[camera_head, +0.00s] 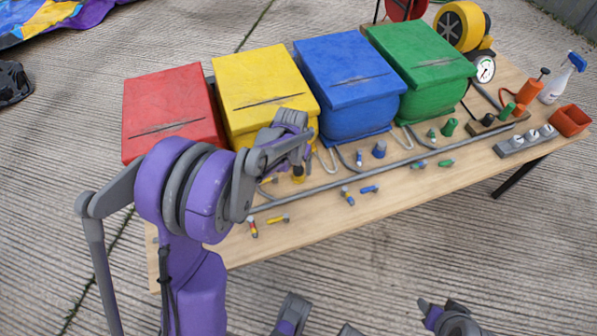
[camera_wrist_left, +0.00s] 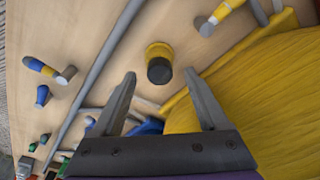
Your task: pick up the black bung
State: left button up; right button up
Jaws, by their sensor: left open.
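A dark, round-topped piece that looks like the black bung (camera_wrist_left: 159,71) sits in a short yellow fitting (camera_wrist_left: 154,49) on the wooden table, beside the yellow box. In the head view the yellow fitting (camera_head: 298,179) shows just below my left gripper (camera_head: 299,163), partly hidden. In the left wrist view my left gripper (camera_wrist_left: 160,80) is open, with its two fingers apart and the dark piece between them in the picture. I cannot tell the height gap; nothing is held. Parts of my right arm show at the bottom edge of the head view; its jaws are unclear.
Red (camera_head: 170,105), yellow (camera_head: 262,85), blue (camera_head: 348,75) and green (camera_head: 420,60) boxes line the table's back. A grey pipe (camera_head: 350,180) runs along the table (camera_head: 330,222). Small coloured connectors lie around it. A blower (camera_head: 462,25) and spray bottle (camera_head: 562,80) stand right.

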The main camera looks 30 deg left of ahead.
pick_arm(q)
jog(key=shift+w+f, duration=0.15)
jog(key=shift+f, duration=0.5)
grip_shut()
